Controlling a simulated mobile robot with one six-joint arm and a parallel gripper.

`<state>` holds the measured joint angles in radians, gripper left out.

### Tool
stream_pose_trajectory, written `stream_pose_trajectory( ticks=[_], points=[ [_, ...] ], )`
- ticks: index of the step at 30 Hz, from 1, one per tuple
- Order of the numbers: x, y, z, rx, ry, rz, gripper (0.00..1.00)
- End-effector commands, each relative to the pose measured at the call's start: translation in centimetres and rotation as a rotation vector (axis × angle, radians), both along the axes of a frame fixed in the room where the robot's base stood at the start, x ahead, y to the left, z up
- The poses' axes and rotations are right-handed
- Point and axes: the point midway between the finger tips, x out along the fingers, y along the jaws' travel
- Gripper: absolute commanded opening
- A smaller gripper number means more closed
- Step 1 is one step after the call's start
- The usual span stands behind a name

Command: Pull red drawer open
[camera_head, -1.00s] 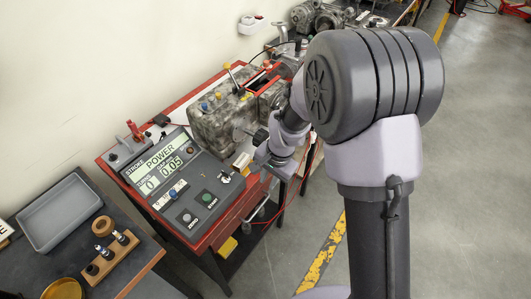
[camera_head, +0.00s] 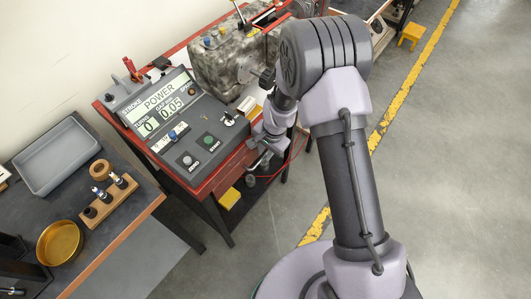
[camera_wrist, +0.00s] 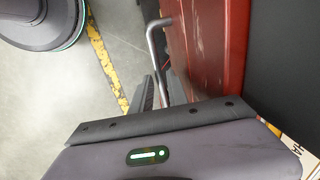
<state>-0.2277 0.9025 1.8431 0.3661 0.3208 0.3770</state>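The red drawer front (camera_wrist: 205,55) fills the right middle of the wrist view as a worn red panel. A bent grey metal handle (camera_wrist: 153,48) stands out from it on the left. Dark ribbed finger parts of my gripper (camera_wrist: 146,94) show just left of the handle's lower run, very close to it. I cannot tell whether they touch it or how far apart the fingers are. In the head view my gripper (camera_head: 262,146) is at the right front side of the red bench (camera_head: 215,182), and the arm partly hides the handle area. I see no open gap at the drawer.
A control panel with a POWER display (camera_head: 165,105) and a grimy engine block (camera_head: 228,65) sit on the bench. A dark side table (camera_head: 72,145) with a grey tray (camera_head: 58,157) stands at left. The floor (camera_head: 455,150) at right is open, with a yellow line.

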Motion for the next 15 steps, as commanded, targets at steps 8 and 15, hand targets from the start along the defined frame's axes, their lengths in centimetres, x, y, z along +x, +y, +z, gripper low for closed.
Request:
stream_pose_trajectory(
  ticks=[8, 15],
  points=[
    [0.01, -0.01, 0.05, 0.000, 0.000, 0.000, 0.04],
    [0.02, -0.01, 0.06, 0.000, 0.000, 0.000, 0.00]
  ],
)
